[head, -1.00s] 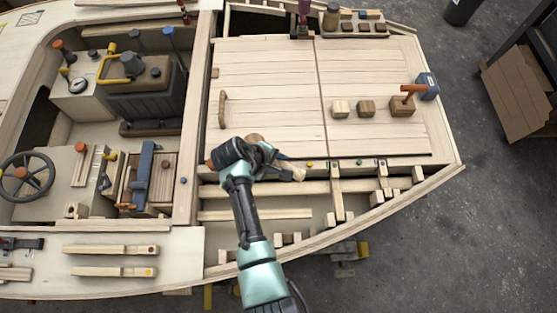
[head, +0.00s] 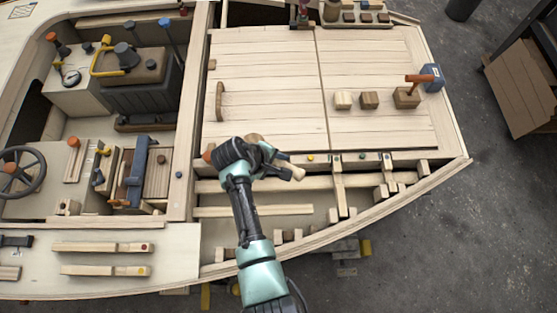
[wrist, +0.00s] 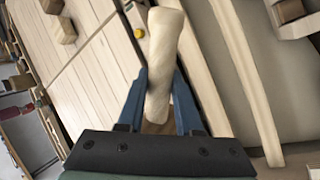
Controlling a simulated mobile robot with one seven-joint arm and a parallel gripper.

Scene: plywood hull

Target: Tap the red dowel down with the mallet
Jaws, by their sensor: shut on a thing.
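My gripper (wrist: 158,100) is shut on a pale, rounded wooden piece (wrist: 165,65), which seems to be part of the mallet; it points away between the blue jaws. In the head view my gripper (head: 268,160) is above the lower edge of the planked hatch, and the pale end (head: 293,172) sticks out to the right. The rest of the held thing is mostly hidden by the gripper.
A yellow peg (head: 310,158) is nearest my gripper. Ribs and battens (head: 338,190) cross the open hull below. The hatch's middle (head: 265,95) is clear.

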